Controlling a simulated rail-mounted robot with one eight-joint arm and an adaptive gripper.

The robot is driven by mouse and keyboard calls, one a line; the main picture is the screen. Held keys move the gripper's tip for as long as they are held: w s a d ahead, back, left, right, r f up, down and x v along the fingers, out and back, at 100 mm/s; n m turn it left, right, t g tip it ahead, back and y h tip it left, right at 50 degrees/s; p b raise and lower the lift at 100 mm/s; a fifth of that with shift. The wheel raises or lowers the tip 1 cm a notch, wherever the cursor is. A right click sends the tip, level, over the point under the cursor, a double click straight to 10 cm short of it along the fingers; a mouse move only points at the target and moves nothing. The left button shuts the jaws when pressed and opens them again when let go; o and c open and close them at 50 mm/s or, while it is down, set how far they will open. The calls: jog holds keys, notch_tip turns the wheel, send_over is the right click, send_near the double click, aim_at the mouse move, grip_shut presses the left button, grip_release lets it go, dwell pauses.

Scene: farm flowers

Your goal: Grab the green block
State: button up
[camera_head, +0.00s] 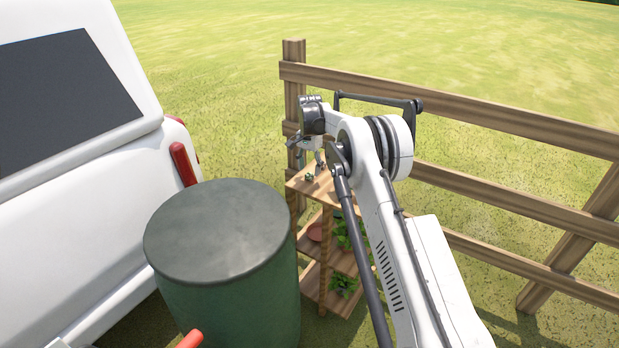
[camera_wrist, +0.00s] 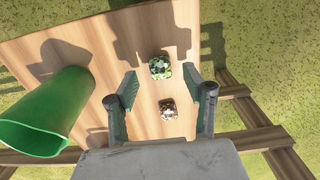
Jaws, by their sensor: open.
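A small green block (camera_wrist: 159,68) with a mottled pattern sits on the wooden top of a shelf stand (camera_wrist: 110,60). In the wrist view it lies just beyond and between the fingertips of my gripper (camera_wrist: 167,88), which is open and empty. The fingers do not appear to touch the block. In the head view my gripper (camera_head: 308,150) is over the stand's top, and a small green thing (camera_head: 309,177) shows below it; I cannot tell whether it is the block.
A small brown-and-white mottled block (camera_wrist: 168,109) sits between my fingers, nearer the palm. A wooden fence (camera_head: 480,112) runs behind the stand. A green barrel (camera_head: 220,240) and a white vehicle (camera_head: 85,215) stand left.

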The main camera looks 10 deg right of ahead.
aim_at(310, 174)
jog(key=shift+f, duration=1.55)
jog(key=c, duration=1)
jog(key=shift+r, duration=0.15)
